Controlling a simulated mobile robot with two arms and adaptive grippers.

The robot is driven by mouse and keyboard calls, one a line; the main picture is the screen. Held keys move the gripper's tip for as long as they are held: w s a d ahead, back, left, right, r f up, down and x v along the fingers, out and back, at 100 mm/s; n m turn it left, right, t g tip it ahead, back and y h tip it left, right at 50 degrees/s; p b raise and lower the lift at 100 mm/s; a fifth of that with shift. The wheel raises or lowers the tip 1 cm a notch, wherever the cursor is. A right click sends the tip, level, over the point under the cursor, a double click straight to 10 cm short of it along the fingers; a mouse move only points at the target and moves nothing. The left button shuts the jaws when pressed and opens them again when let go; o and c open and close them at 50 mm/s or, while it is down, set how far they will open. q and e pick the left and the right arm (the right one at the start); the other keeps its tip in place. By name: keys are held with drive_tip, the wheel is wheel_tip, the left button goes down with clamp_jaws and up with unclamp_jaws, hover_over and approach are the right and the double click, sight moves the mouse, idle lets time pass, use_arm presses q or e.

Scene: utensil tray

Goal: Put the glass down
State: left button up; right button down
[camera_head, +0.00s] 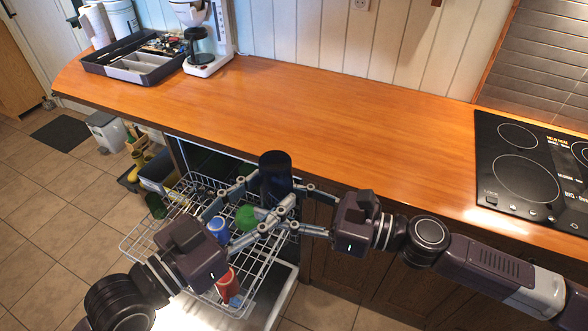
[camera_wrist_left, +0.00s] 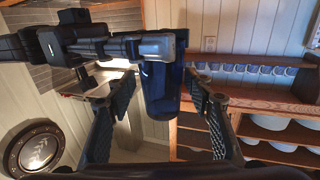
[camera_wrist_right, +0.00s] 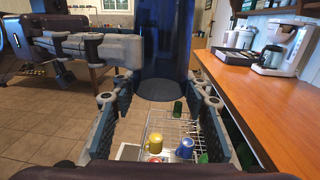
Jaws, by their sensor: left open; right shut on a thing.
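The dark blue glass (camera_head: 275,172) is held upright in the air by the counter's front edge, above the pulled-out dishwasher rack. My right gripper (camera_head: 284,202) is shut on it. The glass (camera_wrist_right: 165,45) also shows between the right fingers in the right wrist view. My left gripper (camera_head: 268,198) is open, its fingers reaching toward the same glass from the left. In the left wrist view the glass (camera_wrist_left: 161,95) is between the spread left fingers. The crossing fingers hide the lower part of the glass in the head view.
The wooden counter (camera_head: 370,125) is clear in the middle. A utensil tray (camera_head: 95,68) and a coffee maker (camera_head: 200,60) stand at its left, a cooktop (camera_head: 525,175) at its right. The rack (camera_head: 180,240) below holds a blue cup (camera_head: 217,230), a green cup (camera_head: 246,216) and a red cup (camera_head: 228,285).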

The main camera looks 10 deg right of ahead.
use_arm(q)
drive_tip(key=x, duration=0.8)
drive_tip(key=shift+w+d, duration=0.2)
drive_tip(key=shift+d, duration=0.05)
clamp_jaws()
use_arm(e)
drive_tip(key=shift+w, duration=0.1)
drive_tip(key=shift+w+d, duration=0.1)
use_arm(q)
drive_tip(key=shift+a, duration=0.15)
use_arm(e)
drive_tip(key=shift+w+d, duration=0.1)
idle(0.7)
drive_tip(key=c, duration=1.2)
unclamp_jaws()
drive_tip(key=shift+o, duration=0.8)
